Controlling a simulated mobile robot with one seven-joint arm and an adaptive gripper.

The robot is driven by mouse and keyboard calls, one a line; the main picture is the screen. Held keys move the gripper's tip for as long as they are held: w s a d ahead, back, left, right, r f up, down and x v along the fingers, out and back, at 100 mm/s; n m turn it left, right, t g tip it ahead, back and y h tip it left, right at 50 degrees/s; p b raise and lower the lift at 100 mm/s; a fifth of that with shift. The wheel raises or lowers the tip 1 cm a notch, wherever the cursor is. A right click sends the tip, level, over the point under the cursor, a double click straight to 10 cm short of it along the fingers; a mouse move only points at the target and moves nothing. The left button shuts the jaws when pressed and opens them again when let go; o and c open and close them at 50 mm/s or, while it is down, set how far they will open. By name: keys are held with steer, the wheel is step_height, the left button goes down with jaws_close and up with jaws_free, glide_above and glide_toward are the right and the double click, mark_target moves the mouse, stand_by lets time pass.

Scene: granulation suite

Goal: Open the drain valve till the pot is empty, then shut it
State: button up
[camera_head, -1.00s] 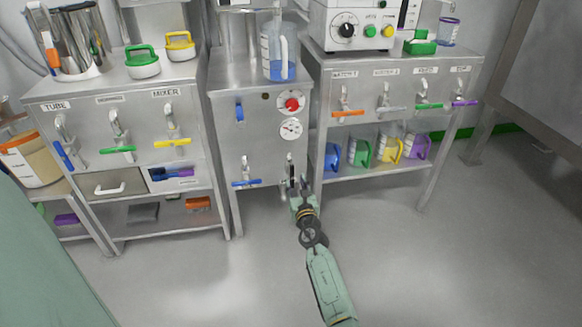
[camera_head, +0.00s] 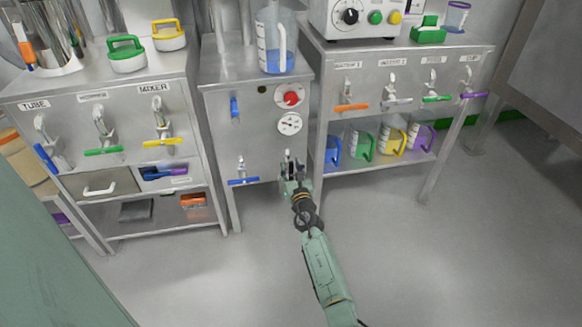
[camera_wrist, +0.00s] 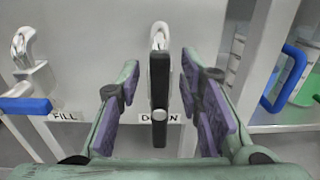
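The drain valve has a black lever (camera_wrist: 160,95) that stands upright in the wrist view, below a silver spout and over a label reading DRAIN, whose middle letters it hides. In the head view the drain valve (camera_head: 287,160) is low on the front of the middle steel cabinet (camera_head: 262,150). My gripper (camera_wrist: 163,125) is open, with one purple-padded finger on each side of the lever and gaps between pads and lever. In the head view my gripper (camera_head: 291,178) partly covers the valve.
The fill valve (camera_wrist: 28,104) with a blue handle is left of the drain. A jug (camera_head: 277,45) with blue liquid stands on the cabinet. A red knob (camera_head: 291,98) and a gauge (camera_head: 290,123) are above the drain. Coloured jugs sit on the right shelf. The floor in front is clear.

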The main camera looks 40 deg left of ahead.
jaws_close()
stand_by(0.3)
steer(key=shift+m, duration=0.4)
steer(key=shift+w+d+m, duration=0.15)
steer(key=shift+w+m, duration=0.05)
steer(key=shift+m, duration=0.5)
steer(key=shift+f+m+b, duration=0.15)
steer(key=shift+m+b, duration=0.15)
steer(key=shift+m, duration=0.3)
steer(key=m, duration=0.5)
steer(key=w+d+f+m, duration=0.1)
steer(key=m, duration=0.3)
steer(key=f+m, duration=0.1)
steer(key=m, duration=0.4)
steer(key=shift+w+d+f+m, duration=0.15)
steer(key=shift+w+m, duration=0.15)
